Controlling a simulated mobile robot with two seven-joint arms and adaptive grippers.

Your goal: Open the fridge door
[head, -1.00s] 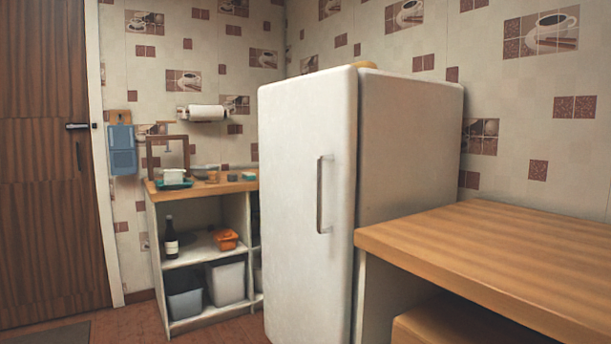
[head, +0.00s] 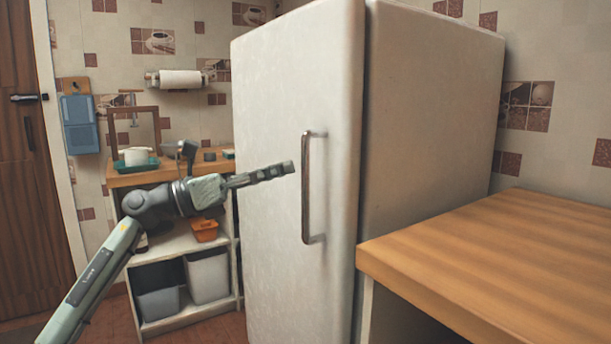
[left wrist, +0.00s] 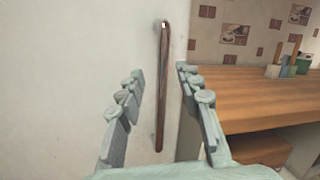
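The white fridge (head: 285,240) stands in the middle of the head view with its door shut. Its vertical metal handle (head: 307,188) is near the door's right edge. My left gripper (head: 290,168) reaches in from the left, its fingertips just left of the handle in the picture. In the left wrist view, my left gripper (left wrist: 157,78) has its two fingers spread apart, with nothing held. The handle (left wrist: 163,90) shows between and beyond the fingers, closer to the right one. The fridge door (left wrist: 60,70) fills the left of that view. My right gripper is not in view.
A wooden counter (head: 490,260) stands at the right, close to the fridge's side. A shelf unit (head: 180,245) with bins, an orange container and a pot stands left of the fridge, behind my left arm. A brown door (head: 30,180) is at the far left.

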